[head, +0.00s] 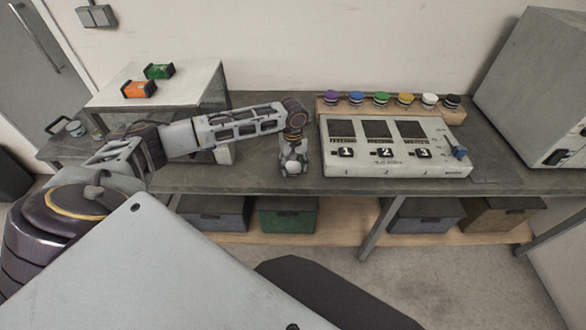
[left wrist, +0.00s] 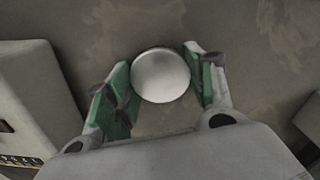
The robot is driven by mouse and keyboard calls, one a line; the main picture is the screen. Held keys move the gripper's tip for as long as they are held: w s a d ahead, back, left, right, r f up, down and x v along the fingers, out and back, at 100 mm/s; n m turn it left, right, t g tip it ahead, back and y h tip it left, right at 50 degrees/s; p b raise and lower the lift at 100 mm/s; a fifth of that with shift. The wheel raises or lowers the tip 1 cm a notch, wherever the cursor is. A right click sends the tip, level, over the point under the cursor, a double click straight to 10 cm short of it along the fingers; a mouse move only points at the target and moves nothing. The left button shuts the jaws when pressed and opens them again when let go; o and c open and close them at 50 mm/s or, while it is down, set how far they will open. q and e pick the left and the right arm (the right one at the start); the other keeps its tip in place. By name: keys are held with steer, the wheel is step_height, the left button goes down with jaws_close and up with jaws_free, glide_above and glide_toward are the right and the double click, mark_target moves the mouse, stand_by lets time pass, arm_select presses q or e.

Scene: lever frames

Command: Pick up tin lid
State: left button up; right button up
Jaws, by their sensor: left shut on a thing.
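The tin lid (left wrist: 161,75) is a round, silvery-white disc in the left wrist view, between the green-padded fingers of my left gripper (left wrist: 163,85). My left gripper is shut on the lid. In the head view my left gripper (head: 292,168) points down over the front part of the workbench, left of the white panel. The lid shows there as a small pale round shape (head: 292,169) at the fingertips. I cannot tell whether it still touches the bench. My right gripper is not in view.
The white panel (head: 455,160) with slots numbered 1, 2 and 3 stands right of the gripper. Behind it a wooden rack (head: 330,104) holds several coloured knobs. A grey cabinet (head: 535,85) is at the right. A raised white stand (head: 185,85) at the left bears green and orange blocks.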

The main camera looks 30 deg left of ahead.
mark_target(293, 166)
arm_select(q)
steer(key=shift+r, duration=0.15)
steer(key=shift+c, duration=0.3)
step_height(293, 166, up, 10)
steer(key=shift+p, duration=0.3)
stand_by(0.7)
